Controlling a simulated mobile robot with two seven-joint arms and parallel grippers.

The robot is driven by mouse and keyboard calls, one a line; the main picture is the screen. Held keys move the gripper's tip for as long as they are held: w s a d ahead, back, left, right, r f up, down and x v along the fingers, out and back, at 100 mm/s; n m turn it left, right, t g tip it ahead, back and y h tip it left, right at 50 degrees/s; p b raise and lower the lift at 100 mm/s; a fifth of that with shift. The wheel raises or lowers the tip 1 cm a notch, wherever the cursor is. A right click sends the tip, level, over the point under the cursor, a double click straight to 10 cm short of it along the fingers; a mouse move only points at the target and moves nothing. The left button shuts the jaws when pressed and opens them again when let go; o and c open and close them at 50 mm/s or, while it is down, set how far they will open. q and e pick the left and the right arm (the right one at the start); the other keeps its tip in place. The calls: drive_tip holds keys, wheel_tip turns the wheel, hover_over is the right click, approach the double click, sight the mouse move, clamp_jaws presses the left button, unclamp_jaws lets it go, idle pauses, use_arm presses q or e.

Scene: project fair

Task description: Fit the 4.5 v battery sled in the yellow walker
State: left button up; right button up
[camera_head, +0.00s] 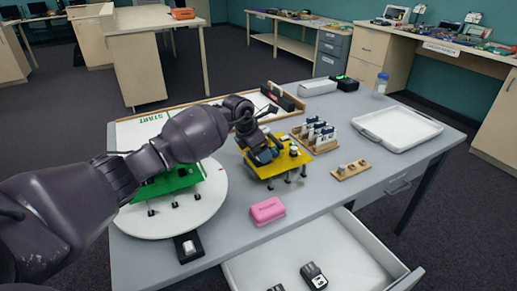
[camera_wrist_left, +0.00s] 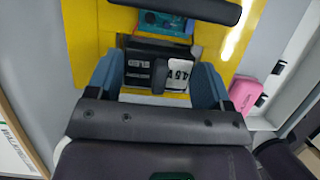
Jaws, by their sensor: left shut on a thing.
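The yellow walker (camera_head: 318,139) stands on short dark legs at the middle of the table, and its yellow top fills much of the left wrist view (camera_wrist_left: 84,45). My left gripper (camera_head: 262,154) is over the left part of the walker, fingers pointing down. In the left wrist view its blue fingers (camera_wrist_left: 155,88) are shut on the black 4.5 V battery sled (camera_wrist_left: 138,72), which has a white 4.5 V label. The sled is at an opening in the yellow top; I cannot tell how deep it sits. My right gripper is not in view.
A green walker (camera_head: 170,184) stands on a white round plate (camera_head: 215,205) to the left. A pink case (camera_head: 267,211) lies in front. The open drawer (camera_head: 345,255) holds dark blocks. A wooden rack (camera_head: 316,136) and white tray (camera_head: 398,129) are to the right.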

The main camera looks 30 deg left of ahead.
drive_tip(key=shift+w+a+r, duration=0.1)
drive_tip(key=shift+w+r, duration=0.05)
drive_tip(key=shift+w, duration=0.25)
use_arm(q)
drive_tip(key=shift+f, duration=0.3)
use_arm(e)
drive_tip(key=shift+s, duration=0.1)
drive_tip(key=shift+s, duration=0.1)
use_arm(q)
drive_tip(key=o, duration=0.9)
drive_tip(key=shift+f, duration=0.1)
drive_tip(key=shift+s+f, duration=0.1)
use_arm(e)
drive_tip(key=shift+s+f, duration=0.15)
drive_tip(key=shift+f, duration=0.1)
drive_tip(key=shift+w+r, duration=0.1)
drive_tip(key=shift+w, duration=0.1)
